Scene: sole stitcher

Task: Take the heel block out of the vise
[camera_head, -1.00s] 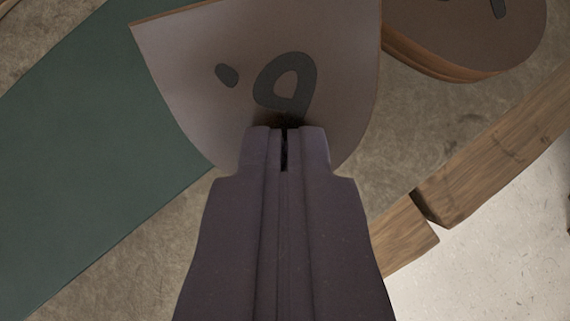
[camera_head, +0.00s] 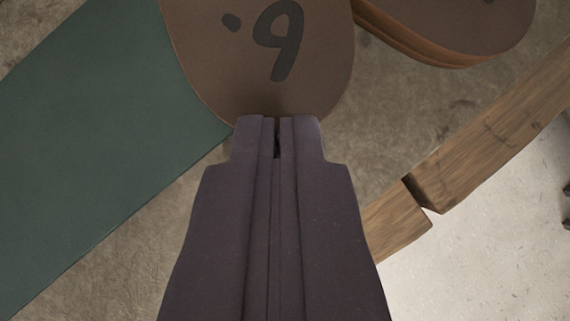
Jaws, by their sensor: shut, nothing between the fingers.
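My gripper (camera_head: 277,122) points up the picture from the bottom edge, its fingers together and empty. Its tips overlap the near edge of a brown, rounded, sole-like piece (camera_head: 210,60) marked with a dark number and a dot. I cannot tell whether they touch it. I can make out neither the heel block nor the vise in this view.
A second brown, rounded piece or stack (camera_head: 440,30) lies at the upper right. A green mat or panel (camera_head: 90,150) is on the left. The worn surface (camera_head: 385,130) is bare right of my gripper. A wooden edge (camera_head: 490,130) with a gap borders a pale floor (camera_head: 500,250).

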